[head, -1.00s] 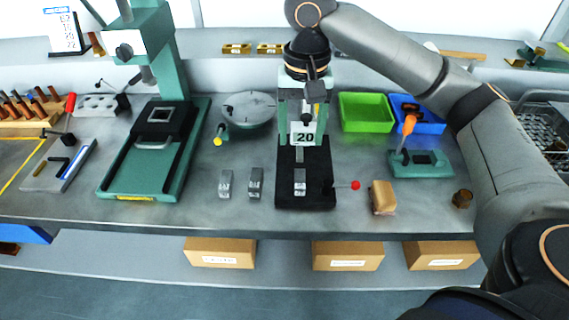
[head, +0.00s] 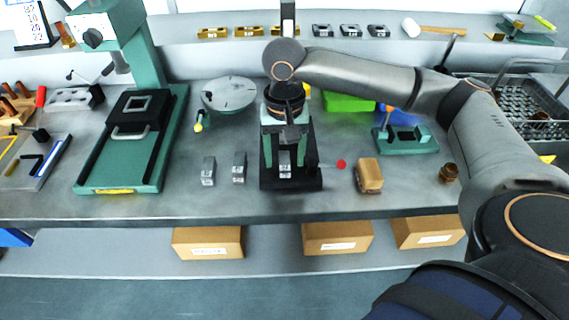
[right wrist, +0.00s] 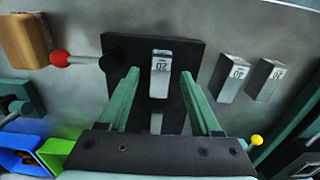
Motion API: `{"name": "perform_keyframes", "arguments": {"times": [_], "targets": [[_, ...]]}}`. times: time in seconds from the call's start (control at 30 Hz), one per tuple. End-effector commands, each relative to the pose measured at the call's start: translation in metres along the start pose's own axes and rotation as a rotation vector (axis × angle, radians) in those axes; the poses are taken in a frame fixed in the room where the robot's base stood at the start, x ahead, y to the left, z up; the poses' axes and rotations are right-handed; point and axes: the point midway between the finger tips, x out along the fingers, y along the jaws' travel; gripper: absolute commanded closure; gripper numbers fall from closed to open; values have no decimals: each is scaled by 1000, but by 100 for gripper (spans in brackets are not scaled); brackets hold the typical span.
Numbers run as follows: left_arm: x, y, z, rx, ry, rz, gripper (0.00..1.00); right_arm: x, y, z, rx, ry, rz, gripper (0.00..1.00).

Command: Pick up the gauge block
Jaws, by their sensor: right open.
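Small grey gauge blocks show in the head view. One gauge block (head: 285,171) stands on a black base plate (head: 310,182), and it also shows in the right wrist view (right wrist: 161,72) with a number on its face. Two more blocks, the left one (head: 208,171) and the right one (head: 239,168), stand on the bench to the left of the plate. My right gripper (head: 285,158) is open and empty above the base plate. In the right wrist view its green fingers (right wrist: 160,80) lie on either side of the block on the plate, apart from it.
A red-knobbed lever (head: 341,164) sticks out right of the base plate, near a tan block (head: 369,175). A green press (head: 130,145) and a round plate (head: 229,95) stand left. A green bin (head: 348,103) is behind. Bare bench lies in front.

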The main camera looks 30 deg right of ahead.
Motion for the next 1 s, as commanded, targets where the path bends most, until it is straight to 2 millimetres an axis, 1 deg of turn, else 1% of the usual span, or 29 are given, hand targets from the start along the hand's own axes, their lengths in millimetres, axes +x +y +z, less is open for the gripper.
{"name": "perform_keyframes", "arguments": {"times": [0.07, 0.27, 0.83, 1.0], "targets": [[0, 0, 0, 0, 2, 0, 100, 3, 0, 0, 0, 1, 1, 35], [0, 0, -1, 0, 2, 0, 100, 3, 0, 0, 0, 1, 0, 36], [0, 0, -1, 0, 3, 0, 100, 3, 0, 0, 0, 1, 0, 100], [0, 0, -1, 0, 3, 0, 100, 3, 0, 0, 0, 1, 0, 100]]}}
